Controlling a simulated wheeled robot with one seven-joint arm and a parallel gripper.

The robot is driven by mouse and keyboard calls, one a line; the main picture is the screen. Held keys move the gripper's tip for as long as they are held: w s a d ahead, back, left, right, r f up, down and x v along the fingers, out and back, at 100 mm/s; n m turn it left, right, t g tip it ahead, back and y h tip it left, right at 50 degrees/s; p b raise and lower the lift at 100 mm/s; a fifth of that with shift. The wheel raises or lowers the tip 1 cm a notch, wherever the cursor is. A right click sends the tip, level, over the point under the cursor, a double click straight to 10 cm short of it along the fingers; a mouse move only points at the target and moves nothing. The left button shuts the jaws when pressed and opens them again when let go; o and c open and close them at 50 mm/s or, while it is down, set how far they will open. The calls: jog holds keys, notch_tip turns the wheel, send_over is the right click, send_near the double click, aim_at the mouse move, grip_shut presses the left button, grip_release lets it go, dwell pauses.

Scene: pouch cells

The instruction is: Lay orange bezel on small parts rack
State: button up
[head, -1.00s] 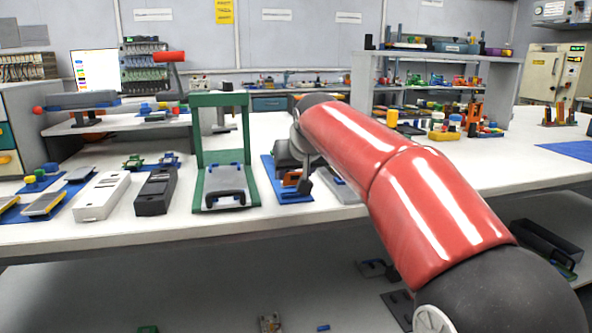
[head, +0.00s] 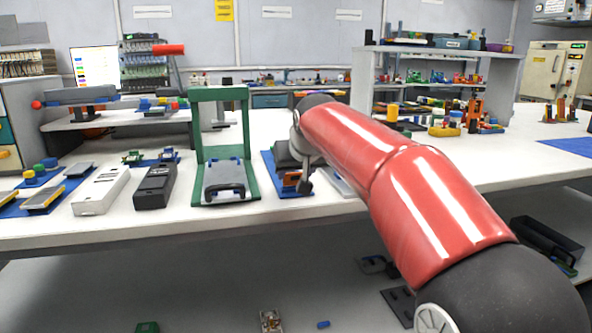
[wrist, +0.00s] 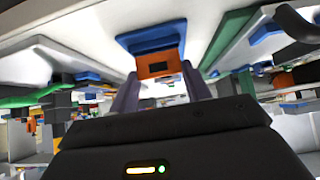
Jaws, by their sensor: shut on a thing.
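My gripper (wrist: 160,78) is shut on a small orange piece with a dark slot, the orange bezel (wrist: 158,65), which shows between the two fingers in the wrist view. In the head view the orange bezel (head: 291,178) is a small patch beside the end of my arm, over the blue mat (head: 268,165); the arm partly hides my gripper there. In the wrist view a blue block (wrist: 150,38) is just beyond the bezel; I cannot tell whether they touch. I cannot tell for sure which object is the small parts rack.
A green frame (head: 198,150) with a grey tray stands left of my gripper. A black case (head: 156,187) and a white case (head: 100,192) lie further left. A grey shelf unit (head: 364,80) with colourful parts stands at the back right.

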jog(key=shift+f+b, duration=0.45)
jog(key=shift+f, duration=0.25)
jog(key=o, duration=1)
jog(key=v, duration=0.7)
jog(key=shift+s+r, duration=0.25)
jog(key=shift+s, duration=0.05)
jog(key=shift+d, duration=0.1)
